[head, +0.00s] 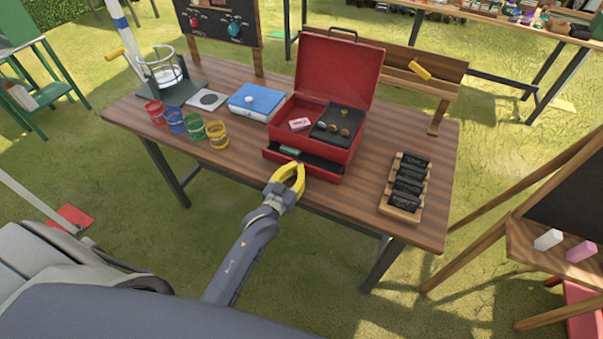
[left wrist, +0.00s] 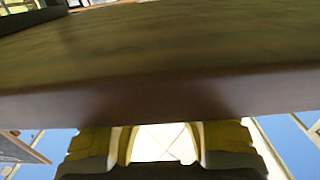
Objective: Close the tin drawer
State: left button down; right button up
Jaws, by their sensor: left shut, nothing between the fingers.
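The red tin (head: 340,75) stands on the wooden table with its lid raised. Its drawer (head: 309,164) at the bottom front is pulled partly out, with a green item (head: 290,151) inside at the left. My left gripper (head: 296,170), with yellow fingers, is shut and empty at the drawer's front, over the table's near edge. Whether it touches the drawer cannot be told. In the left wrist view the yellow fingers (left wrist: 160,138) show at the bottom, below a broad brown surface (left wrist: 160,60) that fills most of the picture. My right gripper is not in view.
On the table (head: 235,175), several coloured cups (head: 195,132) and a blue box (head: 257,102) stand left of the tin. A wooden rack (head: 402,207) with black rolls lies to the right. Bare tabletop lies between the tin and the rack.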

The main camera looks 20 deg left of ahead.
pick_arm(q)
jog(key=c, duration=2)
grip_release()
jog(key=shift+r, duration=0.45)
jog(key=o, duration=0.7)
jog(key=shift+f, duration=0.3)
jog(key=shift+o, duration=0.2)
jog(key=s+a, duration=0.1)
jog(key=s, duration=1.1)
